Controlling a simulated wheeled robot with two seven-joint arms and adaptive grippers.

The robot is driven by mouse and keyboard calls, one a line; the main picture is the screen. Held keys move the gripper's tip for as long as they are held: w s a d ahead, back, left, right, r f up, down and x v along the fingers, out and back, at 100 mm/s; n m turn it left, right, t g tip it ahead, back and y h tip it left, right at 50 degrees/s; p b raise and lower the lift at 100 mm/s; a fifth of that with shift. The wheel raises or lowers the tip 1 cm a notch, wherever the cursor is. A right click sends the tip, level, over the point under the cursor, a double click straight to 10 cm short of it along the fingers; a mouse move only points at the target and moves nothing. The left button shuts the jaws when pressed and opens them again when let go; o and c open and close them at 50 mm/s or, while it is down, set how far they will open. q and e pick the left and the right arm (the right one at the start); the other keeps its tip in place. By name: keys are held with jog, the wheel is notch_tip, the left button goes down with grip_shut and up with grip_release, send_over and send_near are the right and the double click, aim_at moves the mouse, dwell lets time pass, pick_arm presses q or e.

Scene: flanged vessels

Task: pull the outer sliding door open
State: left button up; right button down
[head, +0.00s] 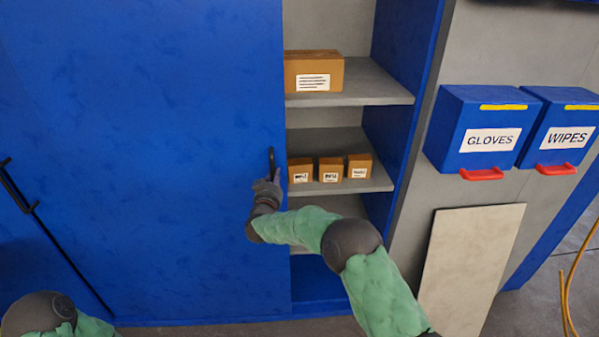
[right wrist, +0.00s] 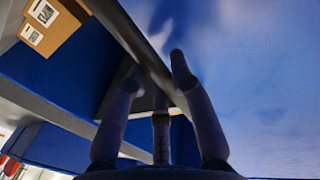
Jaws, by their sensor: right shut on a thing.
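The outer sliding door (head: 150,120) is a large blue panel covering the left and middle of the cabinet in the head view. Its right edge stands partway across, with open shelves showing beside it. A dark upright handle (head: 271,158) is on the door near that edge. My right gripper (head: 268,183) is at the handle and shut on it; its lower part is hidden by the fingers. In the right wrist view, the fingers (right wrist: 157,70) close in at the edge of the blue door (right wrist: 255,90). My left gripper is out of view; only part of that arm shows at lower left.
A cardboard box (head: 314,72) and several small boxes (head: 330,171) stand on the grey shelves (head: 375,92). Blue GLOVES (head: 482,130) and WIPES (head: 560,130) bins hang at right. A pale panel (head: 468,260) leans below them. A black bar (head: 50,235) is at far left.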

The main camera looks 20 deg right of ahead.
jog(key=shift+w+a+p, duration=0.1)
jog(key=shift+w+a, duration=0.1)
jog(key=shift+a, duration=0.55)
jog(key=shift+w+a+p, duration=0.1)
jog(key=shift+w+a, duration=0.05)
jog(key=shift+a, duration=0.55)
jog(key=shift+w+a+p, duration=0.1)
jog(key=shift+w+a, duration=0.1)
jog(key=shift+a, duration=0.55)
jog(key=shift+r, duration=0.1)
jog(key=c, duration=1.1)
grip_release()
jog(key=shift+o, duration=0.2)
jog(key=v, duration=1.2)
